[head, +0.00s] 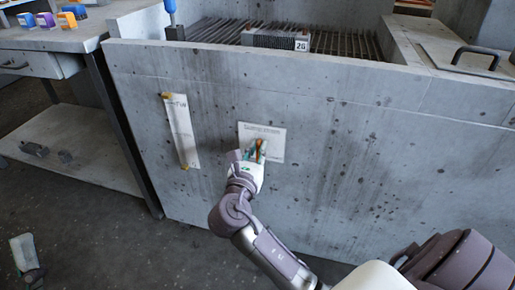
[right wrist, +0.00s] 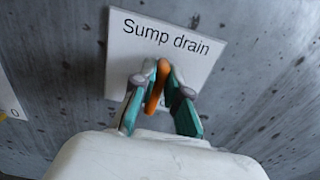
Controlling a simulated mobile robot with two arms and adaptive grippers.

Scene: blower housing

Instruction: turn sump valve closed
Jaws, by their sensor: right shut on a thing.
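The sump valve's orange handle (right wrist: 156,86) stands in front of a white plate (right wrist: 200,75) labelled "Sump drain". The handle also shows in the head view (head: 259,147), on the front of the concrete housing. It is slightly tilted in the right wrist view. My right gripper (right wrist: 162,85) is shut on the handle, with its teal fingers on either side. In the head view the right gripper (head: 256,156) reaches up to the plate from below. My left gripper (head: 27,268) appears at the lower left, away from the valve; its jaw state is unclear.
A white gauge strip (head: 181,131) is fixed to the wall left of the valve plate. The concrete housing (head: 370,150) holds a grate (head: 215,32) at its top. A workbench (head: 60,38) with small coloured boxes stands at left. The floor between is clear.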

